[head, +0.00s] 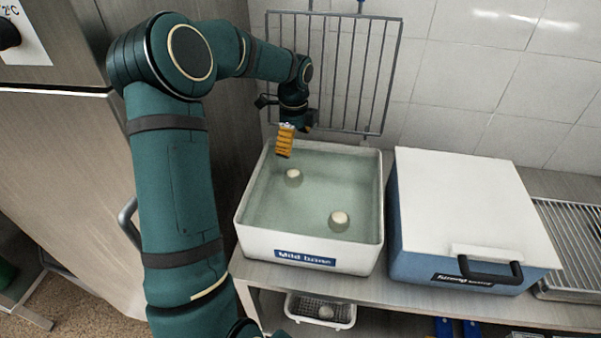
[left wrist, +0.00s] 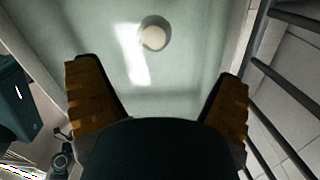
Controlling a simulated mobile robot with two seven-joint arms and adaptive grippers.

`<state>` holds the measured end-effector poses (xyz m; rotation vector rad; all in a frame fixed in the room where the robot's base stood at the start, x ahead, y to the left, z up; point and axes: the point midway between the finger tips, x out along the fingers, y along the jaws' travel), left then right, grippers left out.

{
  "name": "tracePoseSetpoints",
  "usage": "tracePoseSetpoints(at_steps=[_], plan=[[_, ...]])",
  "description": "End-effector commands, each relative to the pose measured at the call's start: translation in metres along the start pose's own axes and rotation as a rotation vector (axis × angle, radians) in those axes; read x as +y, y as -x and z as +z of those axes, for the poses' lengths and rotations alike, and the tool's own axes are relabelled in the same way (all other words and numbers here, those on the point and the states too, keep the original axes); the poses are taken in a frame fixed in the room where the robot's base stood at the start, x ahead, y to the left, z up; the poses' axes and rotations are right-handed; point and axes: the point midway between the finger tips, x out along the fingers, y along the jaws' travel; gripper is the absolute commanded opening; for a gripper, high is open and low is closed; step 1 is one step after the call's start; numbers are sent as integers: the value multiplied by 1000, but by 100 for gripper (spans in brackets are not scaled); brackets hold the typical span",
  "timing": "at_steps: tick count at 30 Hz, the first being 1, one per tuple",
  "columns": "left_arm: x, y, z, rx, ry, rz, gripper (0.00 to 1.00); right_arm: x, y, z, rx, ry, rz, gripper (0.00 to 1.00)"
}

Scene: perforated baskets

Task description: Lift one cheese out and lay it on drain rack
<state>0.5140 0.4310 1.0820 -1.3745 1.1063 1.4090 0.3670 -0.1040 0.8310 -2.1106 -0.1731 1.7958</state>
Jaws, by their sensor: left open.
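A white tub (head: 376,215) labelled as brine holds pale green liquid with two round cream cheeses. One cheese (head: 293,175) is toward the back left, the other (head: 339,218) nearer the front right. My left gripper (head: 285,142) has orange ribbed fingers and is above the tub's back left part, apart from both cheeses. In the left wrist view the gripper (left wrist: 155,78) is open and empty, with one cheese (left wrist: 153,37) beyond the fingertips; I cannot tell which one. A wire drain rack (head: 575,235) is at the far right, partly cut off. My right gripper is out of view.
A blue cooler box (head: 460,200) with a white lid and black handle stands between tub and drain rack. An upright wire grid (head: 340,75) is on the wall behind the tub. A white perforated basket (head: 320,310) with a round pale thing sits below the bench.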

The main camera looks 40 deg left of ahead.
Motion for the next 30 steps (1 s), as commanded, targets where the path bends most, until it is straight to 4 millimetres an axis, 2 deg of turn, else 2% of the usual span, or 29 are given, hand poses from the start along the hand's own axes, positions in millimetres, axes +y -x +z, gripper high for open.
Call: tracePoseSetpoints(at_steps=[3,9,17,25,30], plan=[[1,-25,-1,2,0,6,93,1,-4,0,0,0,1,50],[1,-60,-1,2,-1,4,93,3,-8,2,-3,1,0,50],[1,-78,-1,2,1,1,93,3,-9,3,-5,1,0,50],[6,-115,-6,2,0,4,93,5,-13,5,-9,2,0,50],[6,-126,-6,2,0,1,93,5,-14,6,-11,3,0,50]])
